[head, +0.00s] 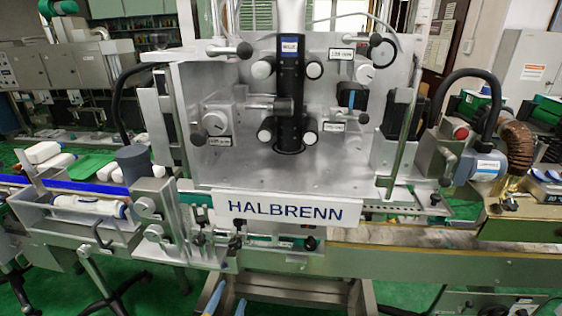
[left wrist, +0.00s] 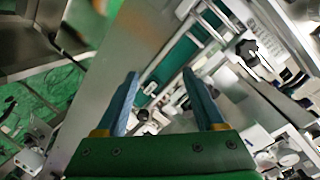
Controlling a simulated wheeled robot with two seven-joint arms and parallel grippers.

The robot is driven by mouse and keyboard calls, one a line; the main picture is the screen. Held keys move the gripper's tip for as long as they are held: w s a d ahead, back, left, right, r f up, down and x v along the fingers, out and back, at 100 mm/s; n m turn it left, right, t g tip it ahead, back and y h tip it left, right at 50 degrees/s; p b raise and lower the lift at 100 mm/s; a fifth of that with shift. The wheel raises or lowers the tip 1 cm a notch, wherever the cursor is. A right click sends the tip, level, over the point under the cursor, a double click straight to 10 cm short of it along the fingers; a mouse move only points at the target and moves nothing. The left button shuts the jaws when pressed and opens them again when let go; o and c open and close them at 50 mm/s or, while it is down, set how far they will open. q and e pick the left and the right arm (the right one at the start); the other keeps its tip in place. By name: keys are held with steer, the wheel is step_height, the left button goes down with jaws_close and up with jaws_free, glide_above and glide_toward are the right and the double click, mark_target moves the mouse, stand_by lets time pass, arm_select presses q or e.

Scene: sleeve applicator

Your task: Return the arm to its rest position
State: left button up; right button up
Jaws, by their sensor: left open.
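My left gripper (head: 227,298) shows only as two blue fingertips at the bottom edge of the head view, in front of and below the machine's conveyor rail. In the left wrist view the same gripper (left wrist: 160,76) has its two blue fingers spread apart on a green base. Nothing is held between them. The rest of the left arm is hidden below the head view. My right gripper is in neither view. The sleeve applicator (head: 345,178) stands upright ahead, with a HALBRENN nameplate (head: 287,208) on its front.
A conveyor rail (head: 420,262) runs across the front of the machine. White bottles (head: 92,205) and a dark grey cylinder (head: 133,163) are at the left. A motor with a ribbed hose (head: 519,140) sits at the right. Green floor (head: 190,291) shows below.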

arm_select(q)
steer(key=s+f+n+g, duration=0.1)
steer(key=s+f+g, duration=0.25)
steer(key=f, duration=0.45)
steer(key=s+f+n+g, duration=0.2)
steer(key=s+f, duration=0.3)
steer(key=f, duration=0.4)
steer(key=s+a+f+n+g, duration=0.1)
steer(key=s+f+g, duration=0.3)
steer(key=s, duration=0.9)
steer(key=s+a+f+n+g, duration=0.2)
steer(key=s+f+g, duration=0.3)
steer(key=s+f, duration=0.6)
steer(key=s+n, duration=0.1)
steer(key=s, duration=0.1)
steer(key=shift+s+a+y, duration=0.3)
steer(key=shift+s+y, duration=0.05)
steer(key=shift+y, duration=0.05)
steer(key=shift+r, duration=0.1)
